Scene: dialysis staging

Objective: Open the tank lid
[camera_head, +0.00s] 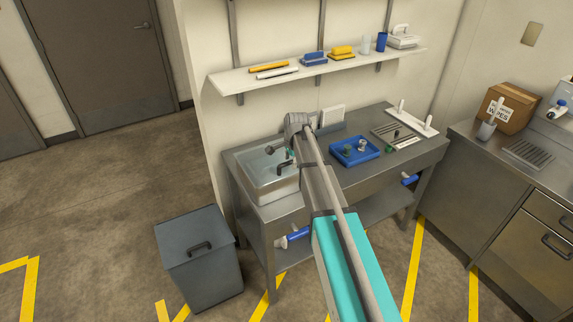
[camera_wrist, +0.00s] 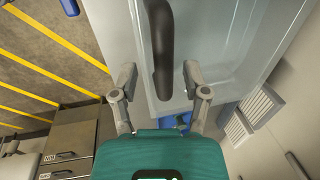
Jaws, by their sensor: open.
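The tank (camera_head: 262,180) is a pale, see-through box at the left end of the steel bench. Its clear lid (camera_wrist: 225,45) lies flat on top and looks closed. A dark bar handle (camera_head: 285,168) is on the lid, partly hidden by my arm. In the wrist view the handle (camera_wrist: 160,50) runs between the two fingers of my gripper (camera_wrist: 158,70). The gripper is open, with a visible gap between the handle and each finger. I cannot tell the height of the fingertips against the handle.
A blue tray (camera_head: 372,158) with small fittings sits right of the tank on the bench. A wall shelf (camera_head: 225,84) with several items hangs above. A grey lidded bin (camera_head: 195,240) stands on the floor at left. A side counter (camera_head: 470,138) is at right.

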